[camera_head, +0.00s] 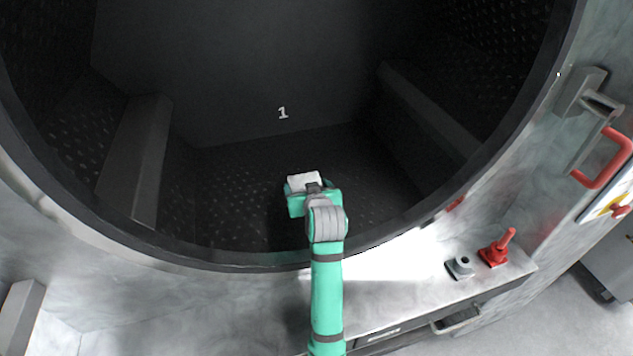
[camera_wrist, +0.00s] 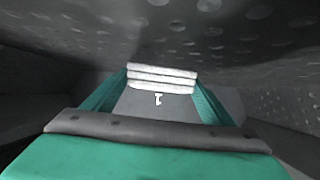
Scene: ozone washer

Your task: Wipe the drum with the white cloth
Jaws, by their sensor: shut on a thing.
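The drum (camera_head: 225,165) is a large dark opening with perforated walls and a flat back marked "1". My gripper (camera_head: 304,183) reaches in through the front opening, over the lower part of the drum. It is shut on the white cloth (camera_head: 303,180), a small folded block. In the wrist view the cloth (camera_wrist: 162,77) sits between the green fingertips in stacked layers. The perforated drum surface (camera_wrist: 230,35) is close beyond the cloth. I cannot tell whether the cloth touches it.
Raised ribs run along the drum at left (camera_head: 140,155) and right (camera_head: 430,110). The round rim (camera_head: 230,262) curves under my arm. A ledge outside holds a red fitting (camera_head: 497,248) and a grey fitting (camera_head: 460,267). A red handle (camera_head: 606,160) sticks out at right.

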